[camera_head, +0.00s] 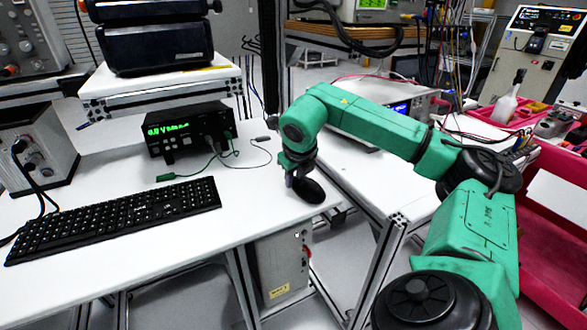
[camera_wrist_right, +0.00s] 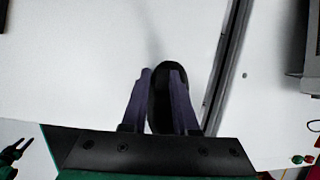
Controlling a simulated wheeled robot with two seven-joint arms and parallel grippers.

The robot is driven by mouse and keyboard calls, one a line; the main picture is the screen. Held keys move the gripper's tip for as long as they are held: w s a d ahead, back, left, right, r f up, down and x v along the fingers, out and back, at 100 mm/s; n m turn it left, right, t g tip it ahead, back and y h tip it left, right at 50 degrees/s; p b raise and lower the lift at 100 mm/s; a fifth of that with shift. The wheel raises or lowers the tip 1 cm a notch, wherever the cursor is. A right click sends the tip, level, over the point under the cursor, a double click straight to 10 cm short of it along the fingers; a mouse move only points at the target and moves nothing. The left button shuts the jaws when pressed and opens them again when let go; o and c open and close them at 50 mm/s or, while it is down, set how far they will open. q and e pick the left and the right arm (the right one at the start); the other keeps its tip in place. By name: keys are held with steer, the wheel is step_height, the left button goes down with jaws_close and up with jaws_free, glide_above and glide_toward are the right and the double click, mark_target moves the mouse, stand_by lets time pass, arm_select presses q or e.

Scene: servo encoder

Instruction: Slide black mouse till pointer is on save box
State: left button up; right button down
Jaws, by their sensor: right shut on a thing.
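The black mouse (camera_head: 309,191) sits on the white table (camera_head: 250,190), close to its right edge. My right gripper (camera_head: 297,182) reaches down onto the mouse from above. In the right wrist view, the two dark purple fingers (camera_wrist_right: 160,100) lie along either side of the mouse (camera_wrist_right: 171,68), shut on it, and its rounded end shows beyond them.
A black keyboard (camera_head: 115,220) lies at the front left of the table. A black box with a green display (camera_head: 190,128) stands behind it, with thin cables on the table. White table surface is free between keyboard and mouse. A gap separates a second table (camera_head: 385,190) at right.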

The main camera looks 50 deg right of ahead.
steer(key=shift+f, duration=0.15)
steer(key=c, duration=0.8)
jaws_free()
steer(key=shift+c, duration=0.2)
steer(key=shift+o, duration=1.2)
steer(key=shift+d, duration=0.15)
steer(key=p+v, duration=0.2)
steer(key=v, duration=1.2)
steer(key=shift+r, duration=0.25)
